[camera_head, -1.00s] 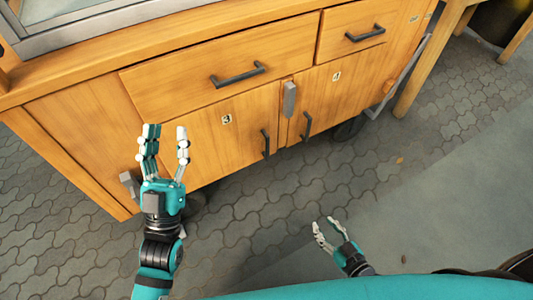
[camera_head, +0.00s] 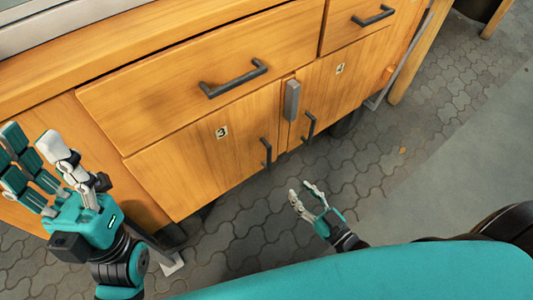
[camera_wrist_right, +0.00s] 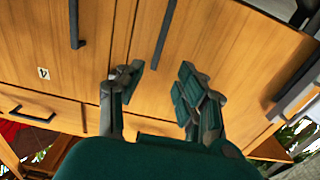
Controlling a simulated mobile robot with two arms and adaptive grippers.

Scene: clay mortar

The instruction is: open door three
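Door three (camera_head: 190,165) is a wooden cabinet door with a small "3" label. It looks shut. Its dark upright handle (camera_head: 266,152) is by its right edge. My right gripper (camera_head: 307,190) is open and empty, below and right of this handle and apart from it. In the right wrist view, the handle of door three (camera_wrist_right: 163,35) lies beyond the open fingers (camera_wrist_right: 160,86), roughly in line with the gap between them. My left gripper (camera_head: 45,150) is open and empty, at the left in front of the cabinet's side part.
Door four (camera_head: 335,85) and its handle (camera_head: 309,128) are just right of door three. A wide drawer (camera_head: 170,85) with a dark handle (camera_head: 233,78) is above. A grey latch-like block (camera_head: 291,100) sits between the doors at the top. Paved floor (camera_head: 375,150) lies in front.

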